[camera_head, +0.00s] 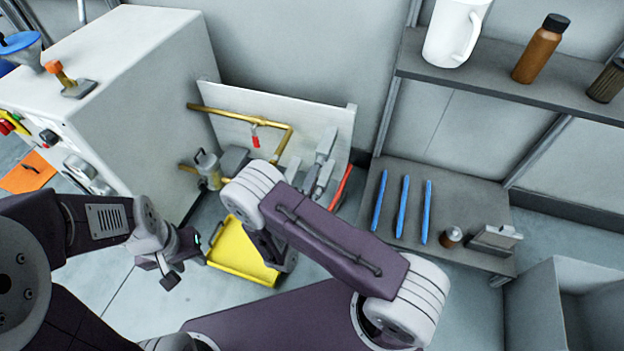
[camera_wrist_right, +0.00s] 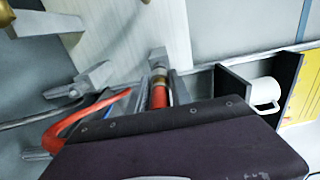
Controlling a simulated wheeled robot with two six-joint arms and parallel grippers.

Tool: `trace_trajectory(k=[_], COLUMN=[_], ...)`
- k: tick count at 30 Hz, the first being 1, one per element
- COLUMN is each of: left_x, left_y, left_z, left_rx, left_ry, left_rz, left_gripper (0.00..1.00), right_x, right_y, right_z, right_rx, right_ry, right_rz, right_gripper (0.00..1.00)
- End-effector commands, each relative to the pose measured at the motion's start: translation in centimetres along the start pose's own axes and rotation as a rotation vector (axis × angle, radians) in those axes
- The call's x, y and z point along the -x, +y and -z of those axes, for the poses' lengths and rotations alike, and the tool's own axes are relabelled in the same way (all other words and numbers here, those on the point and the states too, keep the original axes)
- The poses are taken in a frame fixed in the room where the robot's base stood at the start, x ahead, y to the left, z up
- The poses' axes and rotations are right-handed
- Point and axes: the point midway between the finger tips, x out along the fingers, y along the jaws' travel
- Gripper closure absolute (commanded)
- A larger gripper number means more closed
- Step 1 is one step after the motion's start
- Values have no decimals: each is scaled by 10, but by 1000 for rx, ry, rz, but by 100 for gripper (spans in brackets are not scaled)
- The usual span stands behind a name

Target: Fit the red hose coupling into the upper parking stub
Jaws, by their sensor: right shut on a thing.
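The red hose coupling (camera_wrist_right: 158,97) shows in the right wrist view as a red sleeve with a brass collar, just in front of a grey stub (camera_wrist_right: 158,56) on the pale panel. I cannot tell whether they touch or which stub it is. A red hose (camera_wrist_right: 70,125) curves at the left; part of it shows in the head view (camera_head: 341,187). My right gripper (camera_wrist_right: 168,90) is shut on the coupling; its own dark body hides most of the jaws. Grey fittings (camera_head: 325,145) stand on the panel in the head view. My left gripper (camera_head: 166,268) is low at left, apart from these; its jaws are unclear.
The pale panel (camera_head: 225,95) carries a brass pipe (camera_head: 245,117) with a red handle (camera_head: 255,137). A yellow tray (camera_head: 228,262) lies below. A white machine (camera_head: 150,90) stands left. A shelf unit (camera_head: 470,200) with blue rods (camera_head: 402,207) and a white mug (camera_head: 452,35) stands right.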

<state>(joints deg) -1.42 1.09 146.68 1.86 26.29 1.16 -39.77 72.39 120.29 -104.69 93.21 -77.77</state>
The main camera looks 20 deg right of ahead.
Motion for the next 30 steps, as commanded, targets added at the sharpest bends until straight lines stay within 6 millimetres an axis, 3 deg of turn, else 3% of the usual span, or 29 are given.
trace_trajectory(k=[20,21,23,30], left_x=[2,2,2,2], left_y=[0,0,0,0], left_z=[0,0,0,0], left_rx=[0,0,0,0], left_ry=[0,0,0,0], left_rz=[0,0,0,0], left_gripper=[64,64,64,64], right_x=[-17,-18,-17,-17], right_y=[-1,-1,-1,0], right_z=[0,0,0,0], right_rx=[-2,-1,-1,-1], right_ry=[1,1,0,0], right_rz=[2,2,2,1], right_gripper=[100,69,52,49])
